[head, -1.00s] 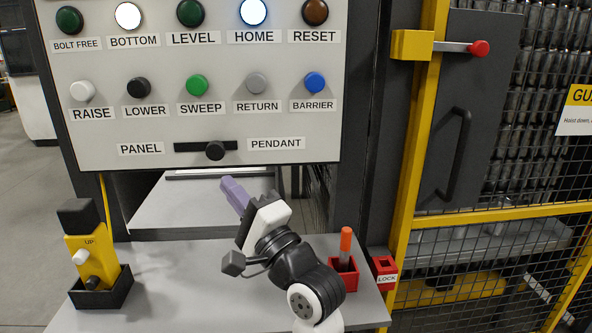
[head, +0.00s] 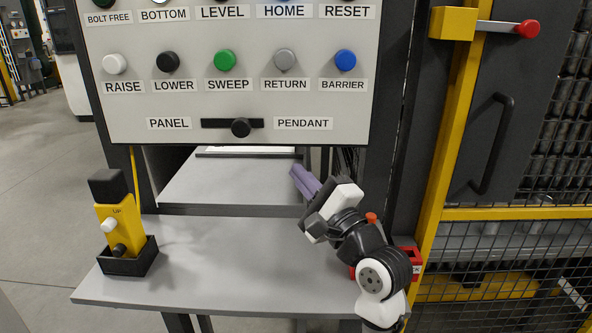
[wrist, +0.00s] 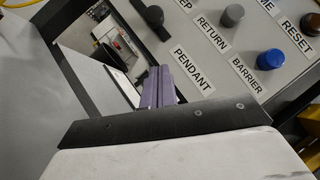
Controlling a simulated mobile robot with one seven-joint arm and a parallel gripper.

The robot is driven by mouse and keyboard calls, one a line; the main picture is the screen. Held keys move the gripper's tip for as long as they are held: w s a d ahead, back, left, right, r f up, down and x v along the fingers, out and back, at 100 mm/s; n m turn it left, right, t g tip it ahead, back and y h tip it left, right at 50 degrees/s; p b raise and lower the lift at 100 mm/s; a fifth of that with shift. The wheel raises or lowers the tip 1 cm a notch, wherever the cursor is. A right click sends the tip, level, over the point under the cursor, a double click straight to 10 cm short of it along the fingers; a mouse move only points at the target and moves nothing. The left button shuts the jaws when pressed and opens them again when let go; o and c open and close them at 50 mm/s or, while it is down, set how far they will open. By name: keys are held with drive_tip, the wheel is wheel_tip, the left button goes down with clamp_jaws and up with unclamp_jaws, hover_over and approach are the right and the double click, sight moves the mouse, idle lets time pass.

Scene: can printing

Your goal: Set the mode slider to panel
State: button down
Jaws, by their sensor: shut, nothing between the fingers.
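The mode slider is a black knob (head: 241,127) in a dark horizontal slot at the bottom of the white control panel (head: 130,128). The knob sits right of the slot's middle, toward the PENDANT label (head: 303,124); the PANEL label (head: 168,124) is on the left. My gripper (head: 298,174) has its purple fingers shut and empty, below and right of the knob, apart from it. In the wrist view the shut fingers (wrist: 159,82) point toward the panel's lower edge, and the knob (wrist: 153,15) shows at the top.
Several buttons stand above the slider, including green SWEEP (head: 225,60) and blue BARRIER (head: 345,60). A grey shelf (head: 220,262) lies below, with a yellow pendant (head: 118,222) in a black holder at left and a red holder (head: 416,262) by my arm. A yellow-framed mesh fence (head: 500,214) is at right.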

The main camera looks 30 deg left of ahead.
drive_tip(key=p, duration=0.2)
approach(250, 132)
drive_tip(key=w+a, duration=0.2)
drive_tip(key=w, duration=0.2)
drive_tip(key=shift+s+a+r+p, duration=0.2)
drive_tip(key=shift+s+a+r, duration=0.3)
drive_tip(key=shift+a, duration=0.3)
drive_tip(key=shift+s+a+r+p, duration=0.15)
drive_tip(key=shift+s+a+r, duration=0.25)
drive_tip(key=shift+a+r, duration=0.3)
drive_tip(key=shift+a, duration=0.1)
drive_tip(key=shift+s+a+p, duration=0.15)
drive_tip(key=shift+a+p, duration=0.1)
drive_tip(key=shift+p, duration=0.2)
drive_tip(key=s+a+p, duration=0.1)
drive_tip(key=a+p, duration=0.1)
drive_tip(key=s+a+p, duration=0.1)
drive_tip(key=a, duration=0.1)
drive_tip(key=shift+s+f, duration=0.1)
drive_tip(key=shift+s, duration=0.2)
drive_tip(key=shift+a, duration=0.1)
drive_tip(key=shift+f, duration=0.1)
